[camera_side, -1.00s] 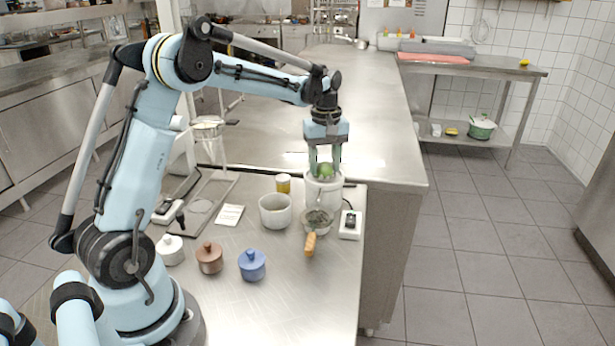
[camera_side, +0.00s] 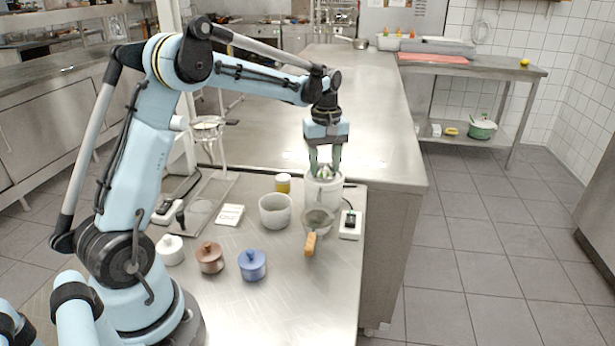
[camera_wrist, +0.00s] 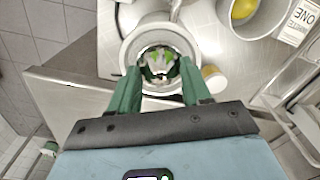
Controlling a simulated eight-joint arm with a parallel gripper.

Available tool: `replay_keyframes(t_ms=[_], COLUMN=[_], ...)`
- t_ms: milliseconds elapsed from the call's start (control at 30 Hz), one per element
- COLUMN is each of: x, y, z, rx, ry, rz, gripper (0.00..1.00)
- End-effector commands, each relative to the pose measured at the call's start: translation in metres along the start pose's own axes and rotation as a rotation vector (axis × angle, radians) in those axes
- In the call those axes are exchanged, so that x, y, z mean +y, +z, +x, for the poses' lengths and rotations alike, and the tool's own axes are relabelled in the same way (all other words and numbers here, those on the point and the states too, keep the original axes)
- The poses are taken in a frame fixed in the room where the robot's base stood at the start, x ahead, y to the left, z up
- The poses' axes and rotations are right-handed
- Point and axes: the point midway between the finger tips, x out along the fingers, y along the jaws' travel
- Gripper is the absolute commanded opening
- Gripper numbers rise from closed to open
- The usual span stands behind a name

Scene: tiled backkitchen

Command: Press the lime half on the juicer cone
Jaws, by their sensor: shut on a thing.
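The white juicer (camera_side: 323,192) stands near the counter's right edge. My gripper (camera_side: 325,168) is right above it, fingers pointing down into its top. In the wrist view my gripper (camera_wrist: 160,76) has its two green fingers on either side of the juicer's cone, inside the round rim of the juicer (camera_wrist: 128,52). The lime half (camera_side: 326,174) is between the fingers, low in the juicer's top. Only green patches of the lime half (camera_wrist: 166,56) show among pale ribs of the cone. The fingers hide part of it.
A strainer with a wooden handle (camera_side: 311,243) lies in front of the juicer. A white bowl (camera_side: 275,212) and a yellow jar (camera_side: 283,184) stand to its left. A white switch box (camera_side: 350,225) is at the right edge. Several lidded pots, one blue (camera_side: 252,266), stand nearer.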

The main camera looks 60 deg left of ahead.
Motion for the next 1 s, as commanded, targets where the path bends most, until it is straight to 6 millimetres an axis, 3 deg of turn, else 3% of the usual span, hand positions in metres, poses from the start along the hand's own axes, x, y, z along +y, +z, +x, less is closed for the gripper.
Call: replay_keyframes(t_ms=[267,1000], x=[0.0,0.0], y=[0.0,0.0], z=[-0.005,-0.057], rx=[0.0,0.0], ry=[0.0,0.0], rz=[0.0,0.0], gripper=[0.26,0.26])
